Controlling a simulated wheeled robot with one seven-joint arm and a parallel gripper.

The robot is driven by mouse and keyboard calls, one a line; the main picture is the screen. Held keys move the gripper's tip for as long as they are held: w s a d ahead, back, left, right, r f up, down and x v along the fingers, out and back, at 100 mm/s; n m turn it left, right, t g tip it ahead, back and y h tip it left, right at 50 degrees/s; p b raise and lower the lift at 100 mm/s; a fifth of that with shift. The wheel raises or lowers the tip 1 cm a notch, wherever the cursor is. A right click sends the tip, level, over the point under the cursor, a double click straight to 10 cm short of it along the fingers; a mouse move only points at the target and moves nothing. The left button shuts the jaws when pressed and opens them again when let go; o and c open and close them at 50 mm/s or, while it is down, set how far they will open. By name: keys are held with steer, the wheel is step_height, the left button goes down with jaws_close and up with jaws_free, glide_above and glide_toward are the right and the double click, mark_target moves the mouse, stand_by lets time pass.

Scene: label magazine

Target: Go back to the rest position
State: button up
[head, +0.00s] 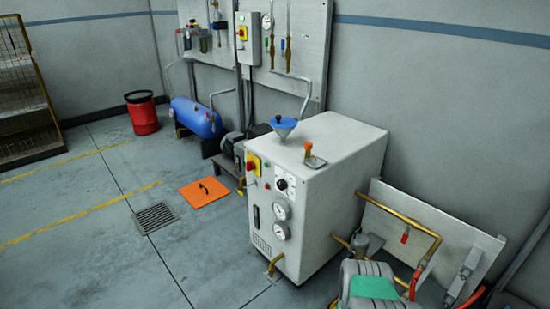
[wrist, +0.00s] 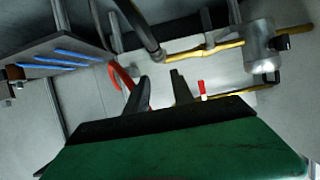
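My gripper (wrist: 159,78) shows in the wrist view with its two dark fingers apart. Nothing is between the fingers. They point toward a pale panel with a brass pipe (wrist: 205,53), a red hose (wrist: 118,78) and a red-handled valve (wrist: 202,91). In the head view, a grey and green part of my arm (head: 372,287) shows at the bottom right, close to the pipework. The gripper's fingers are not seen in the head view.
A white machine cabinet (head: 310,195) with gauges, a blue funnel (head: 283,123) and an orange-topped valve (head: 309,149) stands left of my arm. A low pale panel (head: 425,230) carries a brass pipe (head: 405,218). Open floor (head: 90,240) lies left, with an orange plate (head: 204,192).

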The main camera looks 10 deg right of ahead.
steer(key=w+a+r+g+y+p, duration=0.1)
steer(key=w+r+p, duration=0.25)
steer(key=r, duration=0.55)
steer(key=w+a+r+g+p, duration=0.1)
steer(key=w+r+p, duration=0.25)
steer(key=r, duration=0.55)
steer(key=a+r+n+y+p, duration=0.1)
steer(key=a+r+y+p, duration=0.2)
steer(key=r, duration=0.5)
steer(key=a+r+p, duration=0.3)
steer(key=a+r, duration=0.3)
steer(key=r, duration=0.3)
steer(key=s+a+r+n+g+y+p, duration=0.1)
steer(key=s+a+r+n+y+p, duration=0.15)
steer(key=a+r, duration=0.5)
steer(key=s+a+r+n+y+p, duration=0.2)
steer(key=s+a+r+p, duration=0.15)
steer(key=a+r, duration=0.4)
steer(key=s+a+r+n+g+y+p, duration=0.1)
steer(key=s+a+r+n+y+p, duration=0.2)
steer(key=s+a+r+n+p, duration=0.2)
steer(key=s+a+r+n, duration=0.1)
steer(key=s+a+r, duration=0.2)
steer(key=s+r, duration=0.3)
steer(key=shift+s+a, duration=0.4)
steer(key=shift+s, duration=0.15)
